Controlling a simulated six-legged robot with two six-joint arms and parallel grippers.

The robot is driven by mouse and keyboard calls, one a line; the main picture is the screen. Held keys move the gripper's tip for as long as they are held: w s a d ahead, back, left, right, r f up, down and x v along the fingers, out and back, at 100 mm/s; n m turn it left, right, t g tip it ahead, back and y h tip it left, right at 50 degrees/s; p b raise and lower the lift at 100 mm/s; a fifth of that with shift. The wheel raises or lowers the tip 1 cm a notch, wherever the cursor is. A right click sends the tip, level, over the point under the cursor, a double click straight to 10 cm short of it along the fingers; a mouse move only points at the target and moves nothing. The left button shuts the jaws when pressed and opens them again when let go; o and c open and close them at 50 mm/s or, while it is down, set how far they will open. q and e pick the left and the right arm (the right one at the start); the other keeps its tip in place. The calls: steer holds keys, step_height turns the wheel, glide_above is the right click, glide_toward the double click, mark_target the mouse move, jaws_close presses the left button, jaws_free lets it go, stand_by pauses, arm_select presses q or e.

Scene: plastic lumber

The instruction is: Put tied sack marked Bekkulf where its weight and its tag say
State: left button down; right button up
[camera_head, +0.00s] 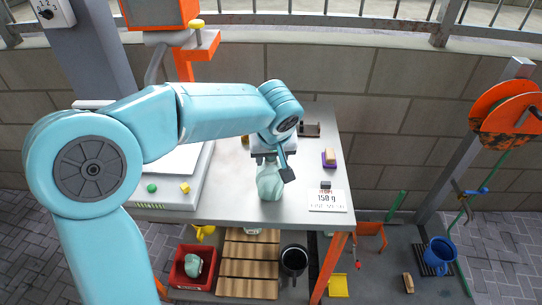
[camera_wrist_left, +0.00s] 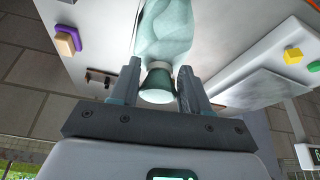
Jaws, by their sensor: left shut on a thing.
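My left gripper (camera_head: 273,160) is shut on the neck of a pale green tied sack (camera_head: 270,183). The sack hangs below the fingers over the grey table; I cannot tell if its bottom touches the top. In the left wrist view the sack (camera_wrist_left: 165,35) reaches away between both fingers, its flared tied end (camera_wrist_left: 157,86) near the palm. No name or tag on it is readable. A white card (camera_head: 328,200) reading "150 g" stands at the table's front right. A scale (camera_head: 202,175) with a green and a yellow button is left of the sack. My right gripper is out of view.
Below the table are a red crate (camera_head: 178,275) with a pale sack (camera_head: 193,265) in it, a slatted wooden pallet (camera_head: 250,270) and a black bucket (camera_head: 294,260). A purple holder with a tan block (camera_head: 329,158) lies at the table's right. A blue bucket (camera_head: 439,255) stands far right.

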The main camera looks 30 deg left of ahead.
arm_select(q)
steer(key=shift+f, duration=0.1)
steer(key=c, duration=0.5)
jaws_free()
steer(key=shift+d, duration=0.1)
steer(key=shift+r, duration=0.2)
steer(key=v, duration=1.2)
steer(key=shift+f, duration=0.1)
steer(key=shift+s, duration=0.15)
